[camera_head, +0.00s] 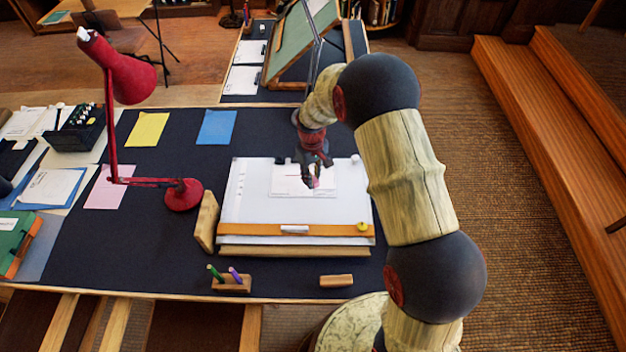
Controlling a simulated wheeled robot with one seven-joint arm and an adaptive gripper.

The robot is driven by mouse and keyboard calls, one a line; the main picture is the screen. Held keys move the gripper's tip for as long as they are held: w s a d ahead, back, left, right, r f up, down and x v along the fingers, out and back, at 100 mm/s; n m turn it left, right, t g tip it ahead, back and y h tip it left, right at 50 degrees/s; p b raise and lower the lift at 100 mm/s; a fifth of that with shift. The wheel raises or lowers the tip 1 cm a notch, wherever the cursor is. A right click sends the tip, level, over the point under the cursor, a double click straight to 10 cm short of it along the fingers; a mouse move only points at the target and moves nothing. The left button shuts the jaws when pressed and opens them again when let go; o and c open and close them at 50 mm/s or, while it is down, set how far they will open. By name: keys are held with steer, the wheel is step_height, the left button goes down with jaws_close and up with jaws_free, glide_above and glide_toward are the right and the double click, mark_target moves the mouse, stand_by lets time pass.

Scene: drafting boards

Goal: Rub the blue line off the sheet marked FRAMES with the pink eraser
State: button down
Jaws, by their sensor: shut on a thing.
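My gripper (313,181) is over the upper middle of the white drawing board, pointing down. It is shut on a small pink thing, the pink eraser (316,183), of which only a bit shows. Under it lies a small white sheet (287,185) with faint marks, on the large white paper of the board (258,209). I cannot read a FRAMES label at this size, and no blue line can be made out. The gripper hides part of the sheet. I cannot tell whether the eraser touches the paper.
An orange-brown straightedge (265,230) crosses the board's lower part, with a white block and a yellow round thing near it. A red lamp (183,194) and a wooden block (207,222) stand left. A pen holder (231,284) and wooden block (336,281) lie in front.

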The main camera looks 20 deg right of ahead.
steer(key=shift+r+p, duration=0.85)
steer(key=shift+r, duration=0.85)
